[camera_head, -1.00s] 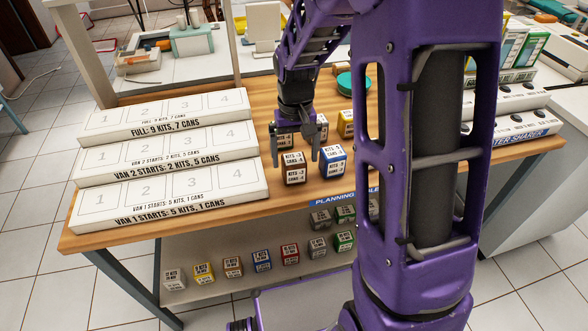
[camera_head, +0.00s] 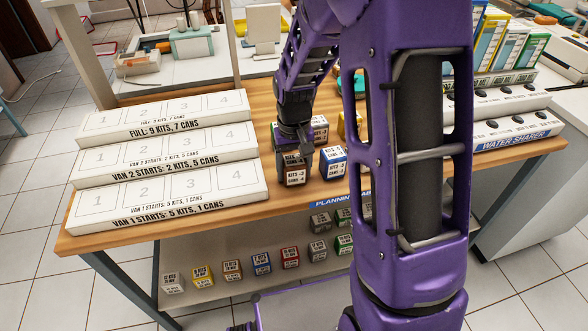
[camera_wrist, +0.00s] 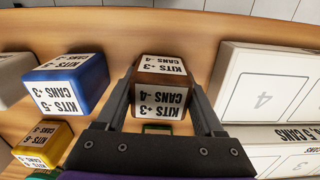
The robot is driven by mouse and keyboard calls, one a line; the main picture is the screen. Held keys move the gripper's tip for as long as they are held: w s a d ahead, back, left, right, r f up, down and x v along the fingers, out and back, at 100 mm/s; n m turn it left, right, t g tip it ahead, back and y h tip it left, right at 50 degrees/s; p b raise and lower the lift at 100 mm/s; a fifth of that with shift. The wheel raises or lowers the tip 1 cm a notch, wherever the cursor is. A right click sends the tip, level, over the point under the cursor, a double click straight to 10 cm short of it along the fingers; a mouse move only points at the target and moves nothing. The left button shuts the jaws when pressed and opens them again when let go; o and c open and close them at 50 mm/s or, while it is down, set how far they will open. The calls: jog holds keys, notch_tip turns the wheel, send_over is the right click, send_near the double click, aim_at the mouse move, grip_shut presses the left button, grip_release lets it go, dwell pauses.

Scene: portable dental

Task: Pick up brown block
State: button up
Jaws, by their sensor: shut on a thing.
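The brown block (camera_wrist: 162,84) has white labels reading "KITS +3, CANS -4". In the wrist view it sits between the two fingers of my gripper (camera_wrist: 165,100), which are shut on its sides. In the head view the brown block (camera_head: 294,174) is at the front of the wooden table, partly covered by my gripper (camera_head: 294,150) coming down from above. I cannot tell whether the block is clear of the tabletop. The blue block (camera_head: 333,163) stands just to the right of it, apart from the fingers.
White stepped boards (camera_head: 165,160) with numbered squares stand close on the left. A yellow block (camera_wrist: 45,140) and a grey block (camera_wrist: 12,78) are near the blue one. Several more blocks stand on the lower shelf (camera_head: 240,290). Bare wood (camera_wrist: 150,25) shows along the table's edge.

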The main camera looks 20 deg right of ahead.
aim_at(293, 159)
jog(key=shift+c, duration=0.9)
notch_tip(293, 159, up, 10)
jog(key=shift+p, duration=1.05)
jog(key=shift+a, duration=0.15)
